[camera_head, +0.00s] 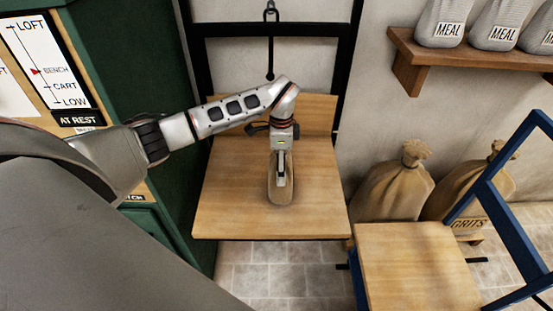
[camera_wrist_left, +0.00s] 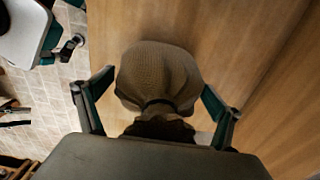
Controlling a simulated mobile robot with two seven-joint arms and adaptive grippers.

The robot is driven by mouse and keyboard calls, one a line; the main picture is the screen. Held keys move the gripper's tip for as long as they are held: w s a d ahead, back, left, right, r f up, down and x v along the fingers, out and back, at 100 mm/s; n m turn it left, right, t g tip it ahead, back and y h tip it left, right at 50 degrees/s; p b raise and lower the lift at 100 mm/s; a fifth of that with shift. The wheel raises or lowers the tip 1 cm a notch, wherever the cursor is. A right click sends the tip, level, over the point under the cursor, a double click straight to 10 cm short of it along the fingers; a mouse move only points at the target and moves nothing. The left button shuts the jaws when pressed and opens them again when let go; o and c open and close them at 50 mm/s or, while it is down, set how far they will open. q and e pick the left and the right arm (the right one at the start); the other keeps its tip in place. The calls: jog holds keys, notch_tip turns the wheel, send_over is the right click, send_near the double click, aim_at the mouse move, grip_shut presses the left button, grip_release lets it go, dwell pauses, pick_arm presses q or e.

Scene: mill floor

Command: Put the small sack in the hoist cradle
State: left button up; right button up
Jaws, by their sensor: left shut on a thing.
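The small sack (camera_head: 281,190) is brown cloth and is over the wooden platform of the hoist cradle (camera_head: 230,215), near its middle. My left gripper (camera_head: 282,170) comes down from above and is shut on the sack. In the left wrist view the sack (camera_wrist_left: 160,75) sits between the two fingers of my left gripper (camera_wrist_left: 155,105), with a dark tie at its neck. The cradle's wooden boards (camera_wrist_left: 245,50) fill the background there. I cannot tell whether the sack's underside touches the platform. My right gripper is not in view.
A wooden cart (camera_head: 410,265) with a blue frame stands at the right, close to the cradle. Large sacks (camera_head: 395,190) stand behind it. A shelf (camera_head: 470,58) holds several meal sacks. A green cabinet (camera_head: 130,50) with a level board stands at the left. A hook (camera_head: 270,45) hangs above the cradle.

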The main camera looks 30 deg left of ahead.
pick_arm(q)
jog(key=shift+d+r, duration=0.1)
jog(key=shift+d, duration=0.05)
jog(key=o, duration=1.8)
jog(key=shift+f, duration=0.2)
jog(key=shift+r, duration=0.15)
